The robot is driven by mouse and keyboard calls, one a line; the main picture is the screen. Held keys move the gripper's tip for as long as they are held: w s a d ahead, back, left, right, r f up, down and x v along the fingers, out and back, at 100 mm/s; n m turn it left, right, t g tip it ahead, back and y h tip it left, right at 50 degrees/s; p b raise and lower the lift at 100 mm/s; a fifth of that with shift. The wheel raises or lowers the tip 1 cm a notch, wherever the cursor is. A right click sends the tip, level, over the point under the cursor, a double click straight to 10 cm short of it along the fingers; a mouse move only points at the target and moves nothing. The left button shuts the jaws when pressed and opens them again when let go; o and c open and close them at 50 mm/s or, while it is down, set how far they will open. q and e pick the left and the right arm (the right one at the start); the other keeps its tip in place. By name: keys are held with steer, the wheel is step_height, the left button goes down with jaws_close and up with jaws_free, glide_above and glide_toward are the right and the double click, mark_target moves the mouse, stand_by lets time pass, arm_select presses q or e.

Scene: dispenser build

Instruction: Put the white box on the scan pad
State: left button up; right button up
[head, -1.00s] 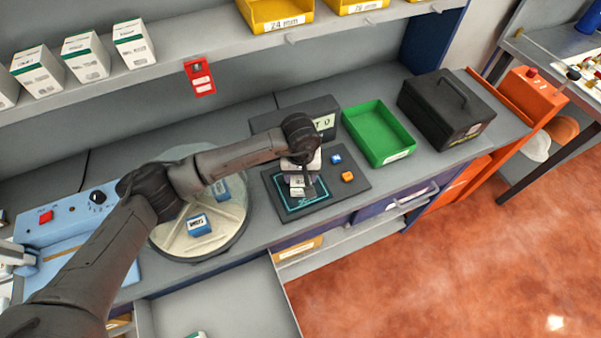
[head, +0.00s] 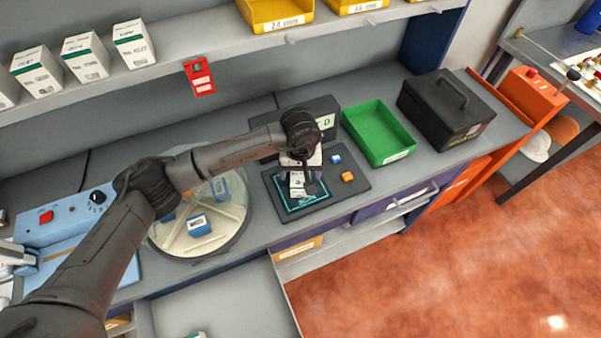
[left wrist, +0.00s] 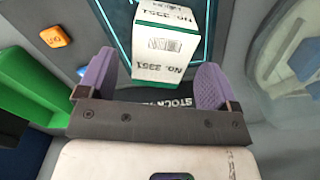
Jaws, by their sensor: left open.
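The white box (head: 297,188) with a green band and printed label is on the scan pad (head: 335,192), within or over its cyan outline. In the left wrist view the white box (left wrist: 163,50) shows its lettered faces. My left gripper (head: 299,177) is above the pad at the box. In the left wrist view my left gripper (left wrist: 155,85) has its purple fingers spread, one to each side of the box, with a visible gap on the left. The arm hides part of the pad's back. My right gripper is not in view.
A green bin (head: 383,140) and a black case (head: 446,108) stand further right. A round turntable (head: 178,243) with blue-and-white boxes is left. A shelf (head: 200,60) runs above.

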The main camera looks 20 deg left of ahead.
mark_target(300, 175)
arm_select(q)
step_height(300, 175, up, 10)
steer(key=shift+r, duration=0.15)
stand_by(0.3)
stand_by(0.5)
